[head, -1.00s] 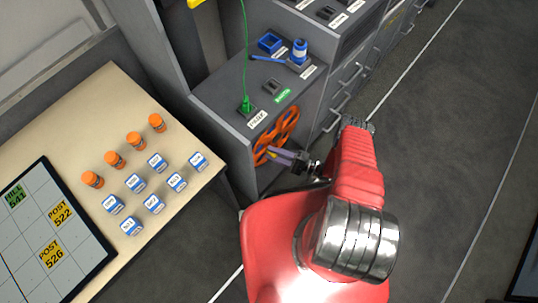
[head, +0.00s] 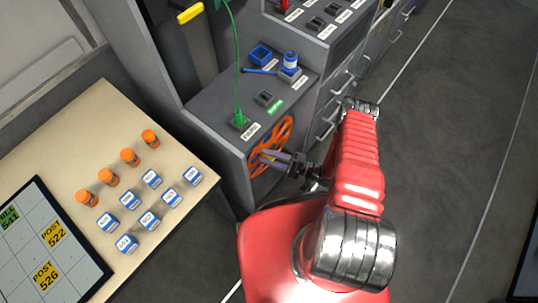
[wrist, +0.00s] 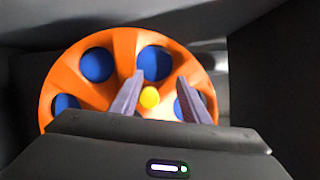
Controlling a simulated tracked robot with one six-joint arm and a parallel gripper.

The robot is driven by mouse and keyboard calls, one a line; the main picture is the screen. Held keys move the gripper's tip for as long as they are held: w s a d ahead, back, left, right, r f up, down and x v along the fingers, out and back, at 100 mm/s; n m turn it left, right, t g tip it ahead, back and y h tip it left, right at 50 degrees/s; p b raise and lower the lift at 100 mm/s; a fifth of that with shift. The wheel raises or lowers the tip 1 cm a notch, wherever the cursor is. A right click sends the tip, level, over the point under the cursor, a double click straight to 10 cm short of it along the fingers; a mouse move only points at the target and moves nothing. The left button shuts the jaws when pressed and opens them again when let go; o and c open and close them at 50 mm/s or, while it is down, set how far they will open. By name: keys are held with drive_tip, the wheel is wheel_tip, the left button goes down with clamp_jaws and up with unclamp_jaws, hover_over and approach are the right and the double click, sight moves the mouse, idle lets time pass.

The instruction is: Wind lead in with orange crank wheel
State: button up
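The orange crank wheel (head: 270,147) is upright on the front face of the grey cabinet. In the wrist view the wheel (wrist: 85,92) fills the middle, with blue showing through its holes and a yellow knob (wrist: 150,97). My gripper (wrist: 160,85) is open, its two fingers apart on either side of the knob. It also shows at the wheel in the head view (head: 268,156). Whether the fingers touch the wheel I cannot tell. The green lead (head: 237,75) runs up from a green plug (head: 239,119) on the cabinet top.
A cream table (head: 60,150) at the left holds orange bottles (head: 129,157), several blue-and-white boxes (head: 149,221) and a board (head: 45,245). Dark floor at the right is open.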

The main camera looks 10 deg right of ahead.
drive_tip(key=shift+r, duration=1.1)
drive_tip(key=shift+s, duration=0.1)
drive_tip(key=s+d+f, duration=0.6)
drive_tip(key=s+d, duration=0.3)
drive_tip(key=s, duration=0.2)
drive_tip(key=shift+d, duration=0.35)
idle(1.4)
drive_tip(key=shift+r, duration=0.1)
idle(0.3)
